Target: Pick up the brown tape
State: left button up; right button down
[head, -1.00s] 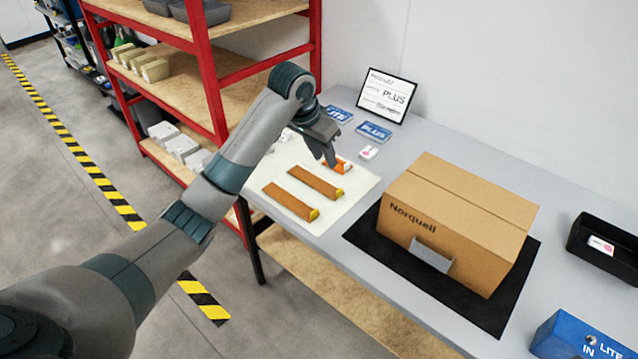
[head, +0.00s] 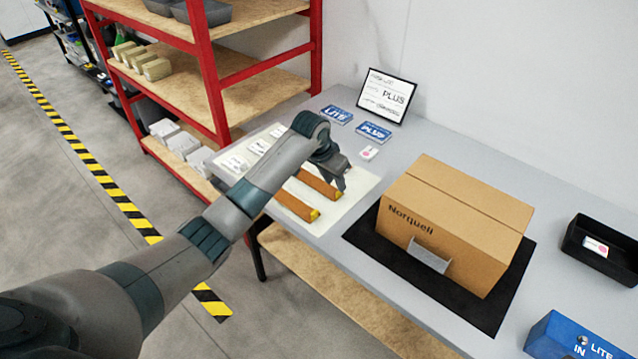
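Two long brown strips with yellow ends lie side by side on the white mat (head: 348,208). The nearer strip (head: 292,203) is partly covered by my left arm. The farther strip (head: 318,184) lies just below my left gripper (head: 343,183), whose fingers point down close to its yellow end. I cannot tell whether they touch it or how far apart they are. I cannot tell for sure which item is the brown tape. My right gripper is not in view.
A Norquell carton (head: 455,220) stands on a black mat (head: 365,236) to the right. Blue PLUS (head: 374,132) and LITE (head: 336,115) cards and a framed sign (head: 387,95) are behind. A black tray (head: 580,239) and blue box (head: 565,338) are farther right. A red shelf (head: 212,85) stands left.

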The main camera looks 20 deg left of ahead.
aim_at(338, 192)
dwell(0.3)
pick_arm(q)
jog(key=shift+w+d+f+p, duration=0.15)
jog(key=shift+f+p, duration=0.3)
jog(key=shift+f, duration=0.15)
jog(key=shift+p+x, duration=0.5)
jog(key=shift+x, duration=1.45)
jog(key=shift+c, duration=0.7)
grip_shut()
